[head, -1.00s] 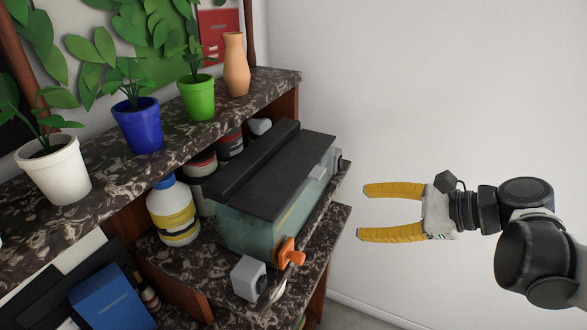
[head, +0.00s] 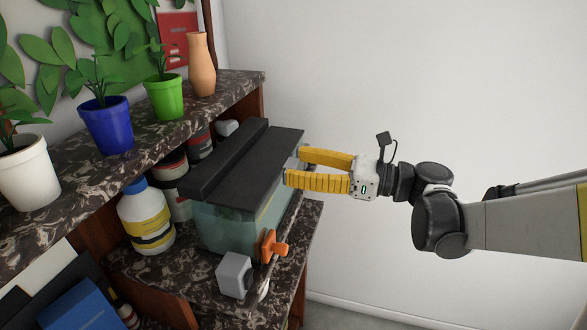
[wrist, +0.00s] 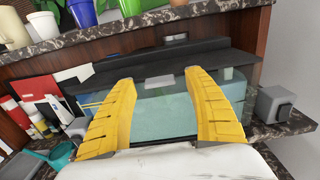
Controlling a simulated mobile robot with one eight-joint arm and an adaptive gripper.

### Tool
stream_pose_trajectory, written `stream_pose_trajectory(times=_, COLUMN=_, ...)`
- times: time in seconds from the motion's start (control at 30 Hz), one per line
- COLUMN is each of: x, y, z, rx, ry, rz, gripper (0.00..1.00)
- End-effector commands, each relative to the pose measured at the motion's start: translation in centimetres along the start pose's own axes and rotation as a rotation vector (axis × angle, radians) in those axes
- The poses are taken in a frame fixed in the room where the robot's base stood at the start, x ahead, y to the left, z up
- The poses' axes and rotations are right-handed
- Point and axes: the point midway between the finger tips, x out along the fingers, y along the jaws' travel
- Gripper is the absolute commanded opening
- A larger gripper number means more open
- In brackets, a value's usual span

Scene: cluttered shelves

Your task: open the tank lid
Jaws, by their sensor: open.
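The tank (head: 228,228) is a glass box with greenish contents on the lower marble shelf. Its flat black lid (head: 262,165) lies closed on top, beside a raised black bar. The wrist view shows the lid (wrist: 215,71) beyond my fingers and the tank glass (wrist: 160,112) between them. A small pale grey tab (wrist: 160,81) sits at the lid's front edge, between my fingertips in that view. My gripper (head: 295,165), with yellow fingers, is open and empty at the tank's front side, near the lid edge. I cannot tell whether the fingers touch anything.
An orange valve-like piece (head: 272,246) and a grey block (head: 234,275) are at the tank's near end. A white bottle (head: 146,218) stands left of the tank. Potted plants and a vase (head: 201,66) line the upper shelf (head: 150,135). Free room lies right, before the wall.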

Motion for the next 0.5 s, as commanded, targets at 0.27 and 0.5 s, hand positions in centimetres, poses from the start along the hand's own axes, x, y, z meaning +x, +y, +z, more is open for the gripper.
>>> stream_pose_trajectory(times=0.27, x=1.02, y=0.01, z=0.02, rx=-0.001, ry=0.0, rz=-0.001, gripper=0.61)
stream_pose_trajectory(times=0.5, x=0.98, y=-0.01, z=0.03, rx=-0.001, ry=0.0, rz=-0.001, gripper=0.29)
